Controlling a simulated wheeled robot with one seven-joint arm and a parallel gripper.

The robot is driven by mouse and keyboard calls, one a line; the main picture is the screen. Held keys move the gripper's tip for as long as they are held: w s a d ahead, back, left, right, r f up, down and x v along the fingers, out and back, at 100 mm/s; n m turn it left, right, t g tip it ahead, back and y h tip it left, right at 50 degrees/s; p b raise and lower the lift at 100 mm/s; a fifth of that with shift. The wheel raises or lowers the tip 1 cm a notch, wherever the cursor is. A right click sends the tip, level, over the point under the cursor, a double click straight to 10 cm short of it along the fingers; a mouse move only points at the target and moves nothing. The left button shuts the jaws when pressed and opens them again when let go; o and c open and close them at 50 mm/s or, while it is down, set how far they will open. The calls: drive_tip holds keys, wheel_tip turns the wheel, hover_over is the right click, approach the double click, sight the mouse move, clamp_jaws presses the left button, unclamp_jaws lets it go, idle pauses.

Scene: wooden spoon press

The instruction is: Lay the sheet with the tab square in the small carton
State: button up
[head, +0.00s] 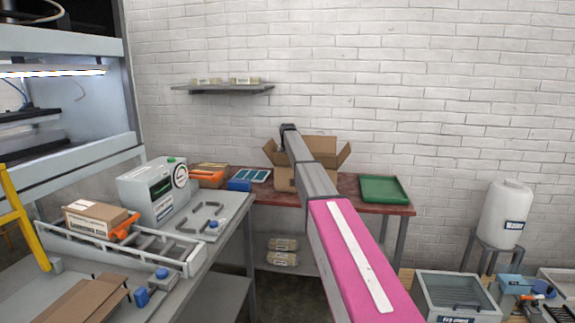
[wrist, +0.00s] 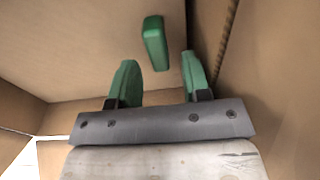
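The open small carton (head: 283,181) stands on the red-topped bench, its flaps spread and its middle hidden behind my arm. In the wrist view, a brown sheet (wrist: 85,50) with an upright green tab (wrist: 155,43) lies inside cardboard walls. The sheet looks flat, but I cannot tell whether it sits fully square. My gripper (wrist: 158,62) is open, its two green fingers apart. The tab stands just beyond the fingertips, between them in the picture, with clear space on both sides. My gripper is hidden in the head view.
A carton wall (wrist: 238,50) rises close to the right finger. On the bench are a green tray (head: 383,190) at right, and a blue-and-white tray (head: 252,175) and an orange-and-brown box (head: 209,175) at left. A wall shelf (head: 222,89) hangs above left.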

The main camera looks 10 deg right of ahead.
drive_tip(key=shift+r, duration=0.1)
wheel_tip(320, 180, up, 12)
drive_tip(key=shift+s, duration=0.45)
